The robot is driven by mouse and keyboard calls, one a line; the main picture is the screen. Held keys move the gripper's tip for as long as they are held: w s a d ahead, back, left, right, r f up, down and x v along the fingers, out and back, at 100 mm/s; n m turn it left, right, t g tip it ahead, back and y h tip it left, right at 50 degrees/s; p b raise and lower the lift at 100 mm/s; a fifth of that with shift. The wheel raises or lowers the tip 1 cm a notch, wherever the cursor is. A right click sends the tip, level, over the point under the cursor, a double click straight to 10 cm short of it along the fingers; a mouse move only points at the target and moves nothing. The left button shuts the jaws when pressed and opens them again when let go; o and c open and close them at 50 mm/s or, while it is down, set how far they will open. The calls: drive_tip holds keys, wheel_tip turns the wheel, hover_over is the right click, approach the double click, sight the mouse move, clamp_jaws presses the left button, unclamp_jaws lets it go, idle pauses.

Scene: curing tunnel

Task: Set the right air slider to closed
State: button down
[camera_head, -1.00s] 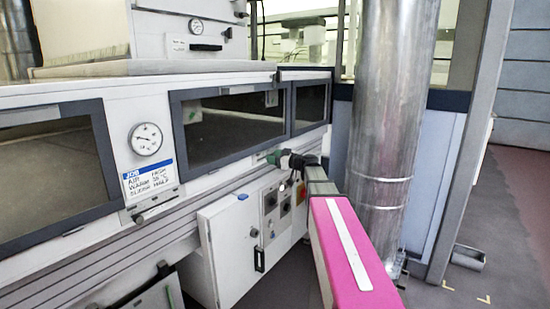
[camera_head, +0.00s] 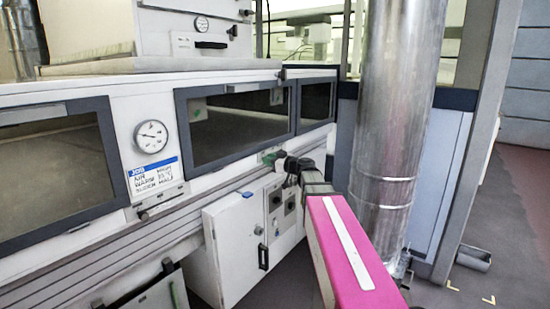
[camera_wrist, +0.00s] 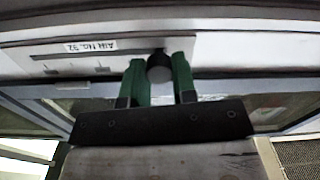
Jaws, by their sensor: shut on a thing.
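In the wrist view, my gripper (camera_wrist: 158,75) has its two green fingers on either side of the round dark slider knob (camera_wrist: 160,68) and is shut on it. The knob sits at a slot in a pale slider plate (camera_wrist: 110,50) with an upside-down label (camera_wrist: 91,46) that seems to start with "AIR". Tick marks show along the plate, away from the knob on the left. In the head view, my gripper (camera_head: 273,157) is at the tunnel wall below the right windows; my wrist hides the knob and much of the plate there.
Another slider knob (camera_head: 143,215) sits on the wall at left, below a gauge (camera_head: 151,136) and a job card (camera_head: 153,179). A control cabinet (camera_head: 235,245) stands below my gripper. A thick metal duct (camera_head: 385,150) rises close to the right of my arm.

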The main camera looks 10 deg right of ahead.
drive_tip(key=shift+s+a, duration=0.15)
drive_tip(key=shift+s, duration=0.05)
drive_tip(key=c, duration=1.1)
unclamp_jaws()
drive_tip(key=shift+o, duration=1)
drive_tip(key=shift+a, duration=0.15)
drive_tip(key=shift+s, duration=0.1)
drive_tip(key=v, duration=1)
drive_tip(key=shift+s+d, duration=0.25)
drive_tip(key=shift+d, duration=0.05)
drive_tip(key=shift+r, duration=0.1)
